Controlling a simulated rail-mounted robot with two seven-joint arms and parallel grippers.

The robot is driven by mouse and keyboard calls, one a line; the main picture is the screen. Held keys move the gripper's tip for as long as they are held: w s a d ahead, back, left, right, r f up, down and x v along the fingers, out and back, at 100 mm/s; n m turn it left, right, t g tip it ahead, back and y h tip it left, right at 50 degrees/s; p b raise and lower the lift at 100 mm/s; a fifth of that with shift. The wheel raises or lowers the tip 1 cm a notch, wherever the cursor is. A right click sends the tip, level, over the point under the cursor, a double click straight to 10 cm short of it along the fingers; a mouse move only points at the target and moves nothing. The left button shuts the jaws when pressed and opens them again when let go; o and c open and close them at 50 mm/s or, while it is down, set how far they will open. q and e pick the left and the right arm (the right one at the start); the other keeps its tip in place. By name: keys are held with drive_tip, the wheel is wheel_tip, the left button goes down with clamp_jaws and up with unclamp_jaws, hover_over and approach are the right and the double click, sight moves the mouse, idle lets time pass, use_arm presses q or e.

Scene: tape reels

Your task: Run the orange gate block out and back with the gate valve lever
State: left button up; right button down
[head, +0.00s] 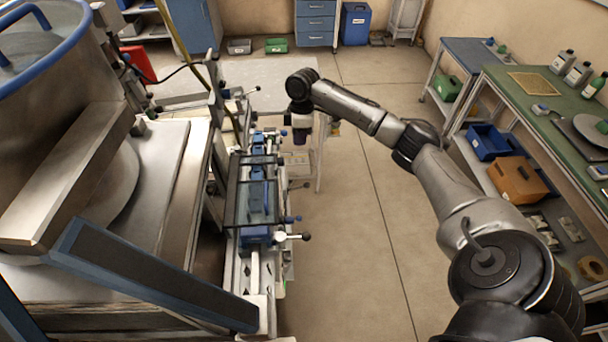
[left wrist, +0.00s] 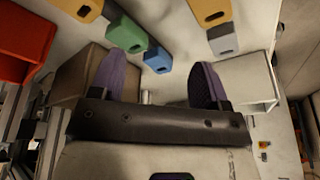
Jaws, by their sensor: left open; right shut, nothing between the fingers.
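A narrow rail mechanism (head: 257,205) with blue blocks and a clear cover runs along the right side of the large steel machine. A lever with a black knob (head: 305,236) sticks out to the right near its front end. Smaller knobs show farther back; I cannot tell which is the gate valve lever. I cannot make out an orange gate block. My right gripper (head: 301,136) is shut and empty, pointing down beside the far part of the mechanism. My left gripper (left wrist: 158,72) shows only in the left wrist view, its purple fingers wide apart with nothing between them.
The steel machine (head: 110,160) fills the left side. A green-topped bench (head: 540,100) with an orange-brown bin (head: 517,180) stands at the right. The floor between them is clear.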

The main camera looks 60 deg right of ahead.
use_arm(q)
drive_tip(key=shift+d, duration=0.2)
drive_tip(key=shift+a+r+p, duration=0.25)
drive_tip(key=shift+r+p, duration=0.2)
use_arm(e)
hover_over(300, 187)
drive_tip(key=w+d, duration=0.2)
drive_tip(key=d, duration=0.1)
drive_tip(key=d+x, duration=0.2)
drive_tip(key=x, duration=0.8)
use_arm(q)
drive_tip(key=shift+w+d+r, duration=0.1)
drive_tip(key=shift+w, duration=0.1)
drive_tip(key=shift+s+r, duration=0.1)
drive_tip(key=shift+s, duration=0.3)
drive_tip(key=shift+w+d, duration=0.1)
drive_tip(key=shift+w, duration=0.1)
use_arm(e)
drive_tip(key=f, duration=0.1)
drive_tip(key=s+f, duration=0.2)
drive_tip(key=shift+a, duration=0.3)
use_arm(q)
drive_tip(key=shift+d, duration=0.1)
use_arm(e)
drive_tip(key=shift+w, duration=0.15)
